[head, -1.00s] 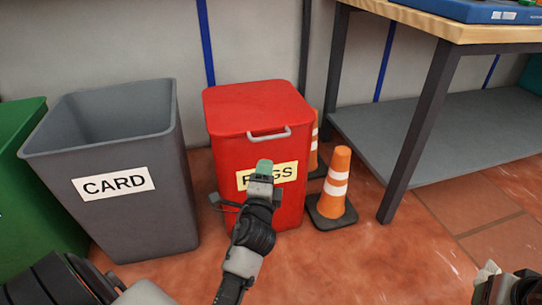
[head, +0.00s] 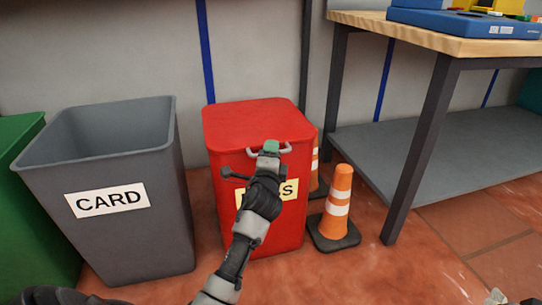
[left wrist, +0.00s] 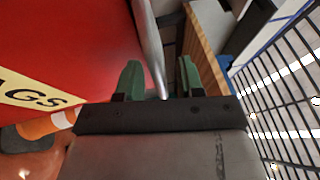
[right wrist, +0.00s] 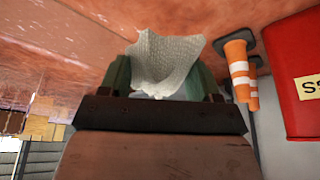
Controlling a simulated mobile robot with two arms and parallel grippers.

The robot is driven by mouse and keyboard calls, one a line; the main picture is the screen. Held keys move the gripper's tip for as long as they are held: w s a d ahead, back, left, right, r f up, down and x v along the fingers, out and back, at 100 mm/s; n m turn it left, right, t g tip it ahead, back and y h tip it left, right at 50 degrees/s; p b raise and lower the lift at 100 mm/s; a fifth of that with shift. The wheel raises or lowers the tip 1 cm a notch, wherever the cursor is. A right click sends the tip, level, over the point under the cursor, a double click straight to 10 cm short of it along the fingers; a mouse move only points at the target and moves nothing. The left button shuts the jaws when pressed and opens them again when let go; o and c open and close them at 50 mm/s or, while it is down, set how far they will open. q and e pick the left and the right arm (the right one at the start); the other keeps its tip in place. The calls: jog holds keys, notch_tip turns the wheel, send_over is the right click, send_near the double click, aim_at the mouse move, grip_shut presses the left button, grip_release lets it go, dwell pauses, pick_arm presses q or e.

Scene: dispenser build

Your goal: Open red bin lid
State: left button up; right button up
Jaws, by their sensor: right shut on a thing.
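The red bin (head: 228,190) stands upright with its red lid (head: 255,118) down. A grey bar handle (head: 285,151) sits on the lid's front edge; it also shows in the left wrist view (left wrist: 148,45). My left gripper (head: 270,147) is at the handle. In the left wrist view its green fingers (left wrist: 159,80) are apart, with the handle bar between them. I cannot tell whether they touch it. My right gripper (right wrist: 165,80) is shut on a white textured cloth (right wrist: 165,62). The left gripper hides part of the bin's yellow label (head: 288,191).
A grey CARD bin (head: 155,225) and a green bin (head: 30,215) stand to the left. Orange cones (head: 339,190) stand close on the right of the red bin. A wooden-topped bench (head: 400,32) is farther right. The wall is behind.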

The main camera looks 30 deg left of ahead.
pick_arm(q)
jog(key=shift+c, duration=0.3)
grip_shut()
